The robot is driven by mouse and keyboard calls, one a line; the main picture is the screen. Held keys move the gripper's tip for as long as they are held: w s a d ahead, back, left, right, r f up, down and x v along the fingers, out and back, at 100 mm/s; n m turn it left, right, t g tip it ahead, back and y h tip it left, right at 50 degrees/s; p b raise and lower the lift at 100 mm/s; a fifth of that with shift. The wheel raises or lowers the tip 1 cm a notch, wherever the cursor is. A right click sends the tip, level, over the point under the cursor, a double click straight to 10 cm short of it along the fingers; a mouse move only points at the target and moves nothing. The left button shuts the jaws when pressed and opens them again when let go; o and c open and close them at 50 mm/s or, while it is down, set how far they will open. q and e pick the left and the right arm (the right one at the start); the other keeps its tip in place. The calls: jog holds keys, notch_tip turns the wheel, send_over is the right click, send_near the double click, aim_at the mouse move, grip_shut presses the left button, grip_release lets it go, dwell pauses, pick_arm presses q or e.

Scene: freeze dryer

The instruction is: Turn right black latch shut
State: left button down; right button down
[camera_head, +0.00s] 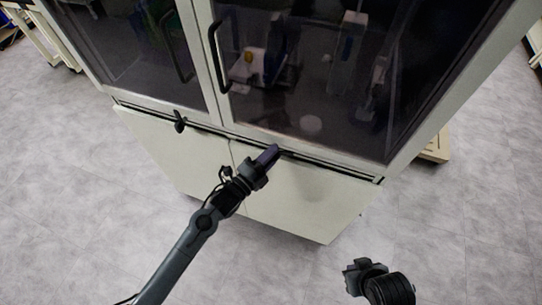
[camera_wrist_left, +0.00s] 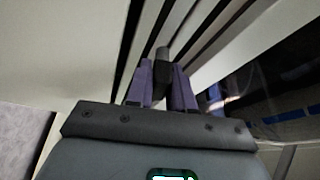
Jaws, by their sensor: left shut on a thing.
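The right black latch sits on the ledge below the right glass door. In the left wrist view the latch (camera_wrist_left: 162,66) is a dark knob between the two purple fingers. My left gripper (camera_head: 270,156) is shut on it at the cabinet front, and the fingers also show in the left wrist view (camera_wrist_left: 163,88). In the head view the gripper hides most of the latch. The left black latch (camera_head: 180,121) hangs below the left glass door, apart from my grippers. My right gripper (camera_head: 358,277) is low at the right, away from the cabinet; its fingers are too unclear to tell their state.
The glass-door cabinet (camera_head: 223,80) has black door handles (camera_head: 219,57) and pale lower panels (camera_head: 300,200). A dark gap runs along the ledge between doors and panels. Grey floor (camera_head: 460,220) is open in front and to the right. Benches stand at the far left.

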pick_arm(q)
jog(key=n+t+b, duration=0.1)
jog(key=n, duration=0.3)
jog(key=shift+f+t, duration=0.1)
jog(key=shift+t, duration=0.3)
jog(key=n+t+b, duration=0.1)
jog(key=n, duration=0.3)
jog(key=shift+n+t, duration=0.3)
jog(key=shift+t, duration=0.1)
jog(key=n+t+y, duration=0.1)
jog(key=n, duration=0.1)
jog(key=n+t+y, duration=0.1)
jog(key=n, duration=0.2)
jog(key=shift+n+t+y, duration=0.4)
jog(key=shift+n+y, duration=0.35)
jog(key=shift+n, duration=0.85)
jog(key=shift+n+t+y, duration=0.4)
jog(key=shift+n+y, duration=0.35)
jog(key=shift+n, duration=0.85)
jog(key=c, duration=1.1)
grip_release()
